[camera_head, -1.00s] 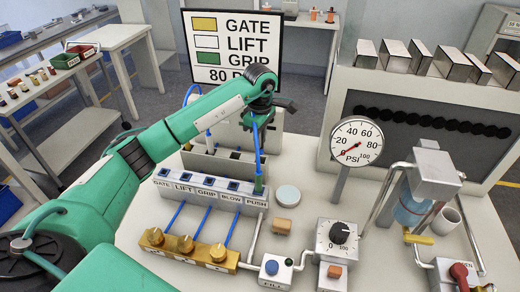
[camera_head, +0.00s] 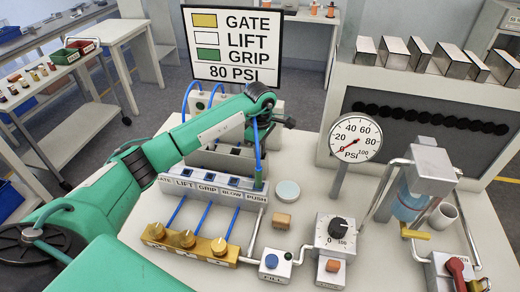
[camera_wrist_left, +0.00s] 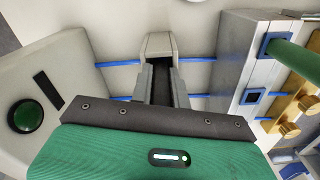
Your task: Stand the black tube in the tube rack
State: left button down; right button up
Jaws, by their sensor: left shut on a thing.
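My left gripper (camera_head: 263,118) is over the table, just behind the labelled connector block (camera_head: 212,190). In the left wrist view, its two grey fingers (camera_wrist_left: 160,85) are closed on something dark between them. This fits the black tube (camera_wrist_left: 176,72), but only a narrow dark strip shows and its tilt cannot be told. My right gripper is out of view.
A pale machine with a green button (camera_wrist_left: 25,116) stands close beside the gripper. Blue hoses (camera_wrist_left: 118,63) run near the fingers. A green plug (camera_wrist_left: 292,52) stands in the PUSH socket. The gauge (camera_head: 353,139) and regulator (camera_head: 335,238) are to the right.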

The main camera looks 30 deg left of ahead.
pick_arm(q)
jog(key=shift+s+f, duration=0.25)
jog(key=shift+f, duration=0.35)
jog(key=c, duration=1.3)
grip_release()
jog(key=shift+d+f, duration=0.1)
jog(key=shift+f, duration=0.05)
jog(key=shift+c, duration=0.2)
jog(key=shift+w+f+b, duration=0.1)
jog(key=shift+b, duration=0.2)
jog(key=shift+r+p, duration=0.75)
jog(key=shift+r, duration=0.1)
notch_tip(320, 180, up, 11)
jog(key=b, duration=0.3)
jog(key=shift+w+b, duration=0.15)
jog(key=shift+b, duration=0.25)
jog(key=shift+r, duration=0.6)
